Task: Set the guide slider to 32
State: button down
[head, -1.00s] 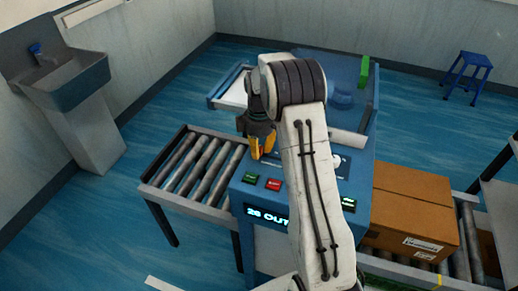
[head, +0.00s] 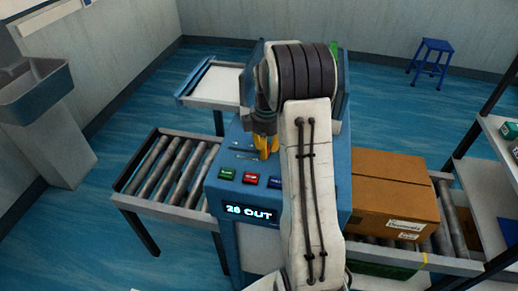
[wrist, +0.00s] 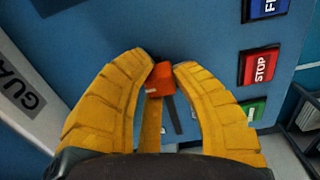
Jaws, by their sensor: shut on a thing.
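The guide slider's orange-red knob (wrist: 160,78) sits between the tips of my gripper's yellow fingers (wrist: 163,68) in the wrist view. My gripper is shut on this knob, and a dark slot (wrist: 173,115) runs from it toward my palm. In the head view my gripper (head: 265,152) is down at the top of the blue console (head: 228,160), and the knob is hidden there. The console's display (head: 249,214) appears to read "28 OUT".
Beside the slider are a green button (head: 227,174), a red STOP button (wrist: 262,67) and a blue button (wrist: 267,6). A roller conveyor (head: 165,172) lies to the left. A cardboard box (head: 392,192) stands on rollers to the right. A blue stool (head: 432,62) stands far back.

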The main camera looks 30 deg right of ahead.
aim_at(268, 147)
jog(key=shift+s, duration=0.1)
jog(key=c, duration=1)
grip_release()
jog(key=shift+s+d, duration=0.1)
jog(key=shift+d, duration=0.1)
jog(key=shift+r, duration=0.65)
notch_tip(268, 147, up, 11)
jog(key=shift+f, duration=0.15)
